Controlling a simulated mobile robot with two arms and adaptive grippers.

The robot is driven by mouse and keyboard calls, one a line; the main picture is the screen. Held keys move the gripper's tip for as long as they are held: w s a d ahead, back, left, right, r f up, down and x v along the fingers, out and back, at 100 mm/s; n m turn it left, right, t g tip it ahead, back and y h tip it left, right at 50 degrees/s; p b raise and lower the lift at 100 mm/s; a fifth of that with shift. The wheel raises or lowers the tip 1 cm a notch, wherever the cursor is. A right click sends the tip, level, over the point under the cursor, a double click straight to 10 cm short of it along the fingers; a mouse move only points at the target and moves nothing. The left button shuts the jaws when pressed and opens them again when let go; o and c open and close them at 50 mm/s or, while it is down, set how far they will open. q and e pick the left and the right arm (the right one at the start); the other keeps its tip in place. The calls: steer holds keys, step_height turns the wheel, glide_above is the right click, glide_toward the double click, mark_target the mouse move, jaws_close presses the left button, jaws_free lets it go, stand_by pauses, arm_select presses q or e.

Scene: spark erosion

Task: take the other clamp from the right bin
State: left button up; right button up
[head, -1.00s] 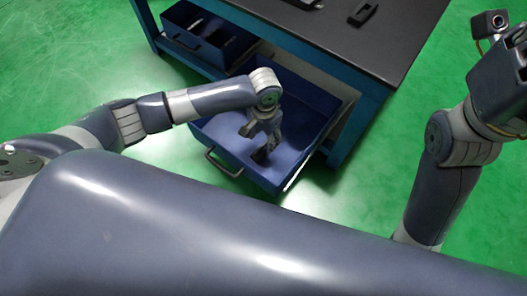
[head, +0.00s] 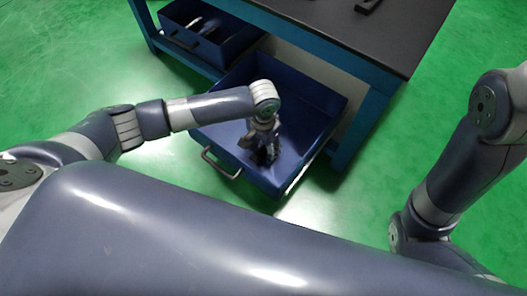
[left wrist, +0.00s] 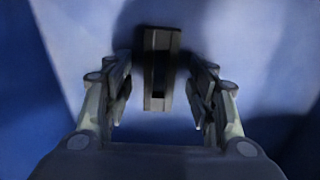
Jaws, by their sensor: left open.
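The right bin (head: 315,110) is a blue drawer, pulled out under the bench. My left gripper (head: 262,147) reaches down into it from above. In the left wrist view, a dark, narrow, grooved piece that looks like the clamp (left wrist: 158,70) lies on the blue bin floor. It sits between the two open fingers of my left gripper (left wrist: 160,95), with a gap on each side. In the head view the gripper mostly hides the clamp. My right arm is at the right edge, and its gripper is out of view.
A second blue bin (head: 240,48) with small items in it stands to the left under the bench. A black part (head: 368,5) lies on the dark bench top (head: 340,38). The right bin's handle (head: 222,165) faces me. Green floor around is clear.

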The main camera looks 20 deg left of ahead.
arm_select(q)
steer(key=c, duration=1.2)
jaws_close()
steer(key=shift+r, duration=0.2)
